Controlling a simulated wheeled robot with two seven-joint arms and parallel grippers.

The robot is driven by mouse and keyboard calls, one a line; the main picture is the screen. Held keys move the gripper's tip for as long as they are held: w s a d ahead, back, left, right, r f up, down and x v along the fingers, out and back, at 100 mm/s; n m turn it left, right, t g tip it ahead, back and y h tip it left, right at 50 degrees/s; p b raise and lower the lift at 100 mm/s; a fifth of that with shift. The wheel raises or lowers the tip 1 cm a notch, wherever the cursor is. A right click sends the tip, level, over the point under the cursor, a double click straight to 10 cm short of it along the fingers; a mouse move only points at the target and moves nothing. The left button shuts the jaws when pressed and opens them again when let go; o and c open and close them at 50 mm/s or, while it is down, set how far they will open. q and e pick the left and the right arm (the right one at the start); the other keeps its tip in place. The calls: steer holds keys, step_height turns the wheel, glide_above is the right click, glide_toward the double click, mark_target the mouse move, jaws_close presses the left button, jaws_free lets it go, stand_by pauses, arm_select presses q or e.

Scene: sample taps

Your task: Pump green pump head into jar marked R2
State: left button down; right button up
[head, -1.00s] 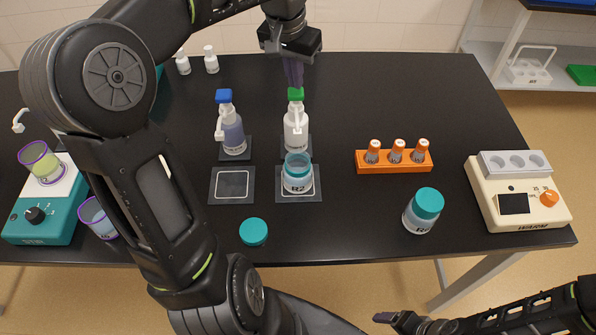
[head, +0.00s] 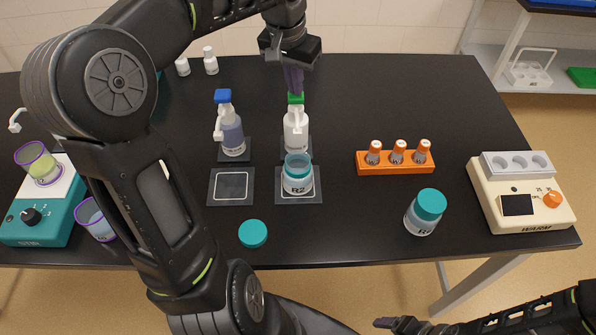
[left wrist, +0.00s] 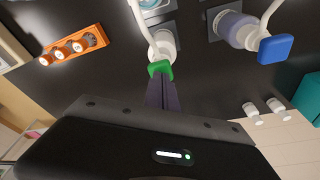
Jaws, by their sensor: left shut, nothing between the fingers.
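The green pump head (head: 295,99) tops a white bottle (head: 296,128) at the back middle; its spout points toward the front. The open jar marked R2 (head: 297,183) stands upright on a dark square pad in front of that bottle. My left gripper (head: 293,90) is shut and empty, with its fingertips down on top of the green head, apparently touching it. In the left wrist view the fingertips (left wrist: 161,82) meet the green head (left wrist: 160,68). My right gripper (head: 384,323) is at the lower right, away from the bottles; its jaw state is unclear.
A blue-headed pump bottle (head: 230,130) stands left of the green one. An empty marked pad (head: 232,200), a teal lid (head: 253,234), a capped jar (head: 425,212), an orange vial rack (head: 396,168) and a cream warmer (head: 520,200) are around. My left arm crosses the left side.

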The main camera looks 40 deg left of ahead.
arm_select(q)
steer(key=shift+w+p+v, duration=0.25)
steer(key=shift+p+v, duration=0.6)
steer(key=shift+v, duration=0.25)
steer(key=shift+f, duration=0.1)
steer(key=shift+s+b+x, duration=0.25)
steer(key=shift+b+x, duration=0.85)
steer(key=shift+x, duration=0.15)
steer(key=shift+s, duration=0.1)
steer(key=shift+w+p+v, duration=0.15)
steer(key=shift+p+v, duration=0.45)
steer(key=shift+v, duration=0.1)
steer(key=shift+w+p+v, duration=0.15)
steer(key=shift+p+v, duration=0.4)
steer(key=shift+v, duration=0.1)
steer(key=shift+f, duration=0.1)
